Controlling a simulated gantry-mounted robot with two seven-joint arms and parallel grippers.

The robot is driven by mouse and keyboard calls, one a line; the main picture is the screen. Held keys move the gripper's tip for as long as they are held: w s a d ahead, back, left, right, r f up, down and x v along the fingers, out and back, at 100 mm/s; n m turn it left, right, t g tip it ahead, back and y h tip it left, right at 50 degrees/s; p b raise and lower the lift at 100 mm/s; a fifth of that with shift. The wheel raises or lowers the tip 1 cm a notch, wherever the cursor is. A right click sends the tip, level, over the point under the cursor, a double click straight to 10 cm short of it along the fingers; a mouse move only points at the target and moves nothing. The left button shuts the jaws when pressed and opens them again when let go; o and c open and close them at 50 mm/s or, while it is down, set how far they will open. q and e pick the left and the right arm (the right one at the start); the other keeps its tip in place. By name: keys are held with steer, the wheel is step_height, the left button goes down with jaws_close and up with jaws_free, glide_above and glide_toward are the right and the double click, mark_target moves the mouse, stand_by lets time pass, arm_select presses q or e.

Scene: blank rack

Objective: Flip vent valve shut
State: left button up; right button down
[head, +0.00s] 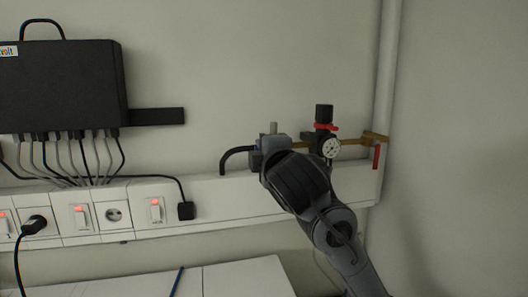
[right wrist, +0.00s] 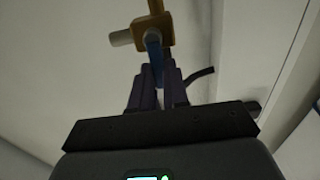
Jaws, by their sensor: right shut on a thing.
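In the right wrist view a brass valve body (right wrist: 151,34) with a grey stub on its left carries a blue lever (right wrist: 154,52). My right gripper (right wrist: 157,72) has its fingers shut on this blue lever, one on each side. In the head view my right arm comes up from the lower right, and my right gripper (head: 258,153) is at the left end of the pipe fittings. It hides most of the valve there; a grey stub (head: 273,128) shows above it. My left gripper is not in view.
A regulator with a red ring and gauge (head: 331,148) stands right of my gripper. A second brass valve with a red handle (head: 376,157) is near the white pipe (head: 386,70). A black hose (head: 236,153) curves down on the left. Switches and sockets line the white trunking (head: 220,198).

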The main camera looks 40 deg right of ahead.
steer(key=c, duration=1.1)
jaws_free()
steer(key=shift+b+v, duration=1.4)
steer(key=shift+v, duration=4.05)
